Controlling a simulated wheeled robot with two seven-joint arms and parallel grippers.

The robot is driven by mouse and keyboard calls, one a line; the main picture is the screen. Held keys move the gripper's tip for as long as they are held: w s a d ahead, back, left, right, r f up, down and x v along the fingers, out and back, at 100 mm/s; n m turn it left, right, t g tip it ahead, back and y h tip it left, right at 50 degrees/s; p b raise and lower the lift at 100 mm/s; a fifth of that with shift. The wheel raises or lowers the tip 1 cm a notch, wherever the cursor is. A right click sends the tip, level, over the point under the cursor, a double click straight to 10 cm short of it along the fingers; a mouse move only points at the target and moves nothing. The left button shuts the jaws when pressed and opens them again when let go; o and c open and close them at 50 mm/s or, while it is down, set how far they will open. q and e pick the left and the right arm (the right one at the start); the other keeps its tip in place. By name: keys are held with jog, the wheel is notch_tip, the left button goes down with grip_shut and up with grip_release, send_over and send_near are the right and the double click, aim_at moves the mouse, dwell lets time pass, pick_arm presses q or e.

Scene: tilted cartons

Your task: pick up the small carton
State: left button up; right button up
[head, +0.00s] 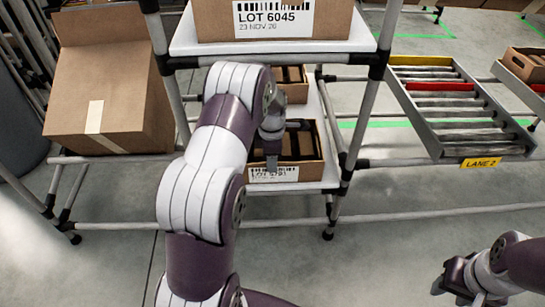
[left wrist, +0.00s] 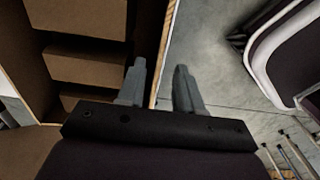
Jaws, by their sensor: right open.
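A small open-topped carton (head: 308,172) with a barcode label stands on the lower shelf in the head view, with dark brown blocks inside. Another small carton (head: 293,93) is behind it, partly hidden by my left arm. My left gripper (head: 272,160) reaches down at the front carton. In the left wrist view the fingers (left wrist: 159,88) are apart, one on each side of a thin carton wall (left wrist: 167,50), with gaps showing. Brown blocks (left wrist: 85,68) lie inside, left of that wall. My right gripper (head: 442,284) is open and empty at the lower right.
A large carton (head: 80,125) sits tilted on the left of the rack. A carton labelled LOT 6045 (head: 215,20) is on the upper shelf (head: 270,47) above my left gripper. A roller lane (head: 455,105) is at the right. The floor between rack and right arm is clear.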

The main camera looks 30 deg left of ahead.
pick_arm(q)
jog(key=b, duration=0.3)
send_over(274, 182)
notch_tip(274, 182, down, 5)
jog(key=shift+w+a+f, duration=0.1)
jog(key=shift+r, duration=0.2)
jog(key=shift+c, duration=0.6)
grip_shut()
